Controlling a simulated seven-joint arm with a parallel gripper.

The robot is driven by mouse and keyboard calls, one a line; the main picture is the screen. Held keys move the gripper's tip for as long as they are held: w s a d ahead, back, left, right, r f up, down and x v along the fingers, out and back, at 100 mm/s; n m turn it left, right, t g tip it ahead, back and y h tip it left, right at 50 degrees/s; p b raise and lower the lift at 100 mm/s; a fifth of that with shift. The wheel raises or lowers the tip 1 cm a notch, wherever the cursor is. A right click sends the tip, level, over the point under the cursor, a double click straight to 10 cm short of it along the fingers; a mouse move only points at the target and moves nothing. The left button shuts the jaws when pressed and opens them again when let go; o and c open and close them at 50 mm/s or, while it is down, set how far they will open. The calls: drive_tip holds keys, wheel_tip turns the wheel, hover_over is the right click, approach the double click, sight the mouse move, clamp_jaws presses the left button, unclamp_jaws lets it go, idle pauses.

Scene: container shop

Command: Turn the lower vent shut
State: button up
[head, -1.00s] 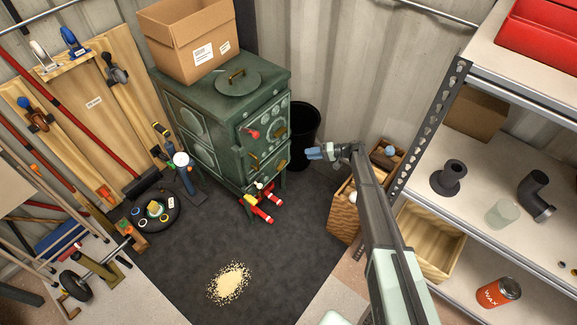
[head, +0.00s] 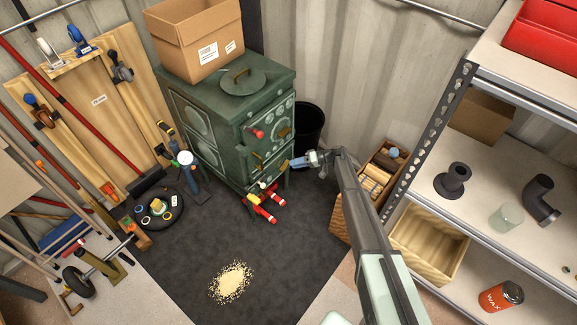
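A green stove (head: 222,125) stands against the back wall, its front facing right. A brass upper vent (head: 285,133) sits on its front, to the right of a red-handled door latch (head: 257,133). Low on the front, a small brass patch that looks like the lower vent (head: 284,164) shows just left of my fingertips. Its angle is too small to read. Nothing can be seen held.
A cardboard box (head: 195,42) sits on the stove. A black bucket (head: 308,120) stands behind it, and a wicker basket (head: 349,221) and metal shelf (head: 430,150) stand right of my gripper. Red-handled tools (head: 262,205) lie under the stove front. The dark mat (head: 200,245) has free room.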

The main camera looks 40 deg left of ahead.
sight(284, 165)
drive_tip(key=shift+x, duration=2.05)
drive_tip(key=shift+c, duration=0.3)
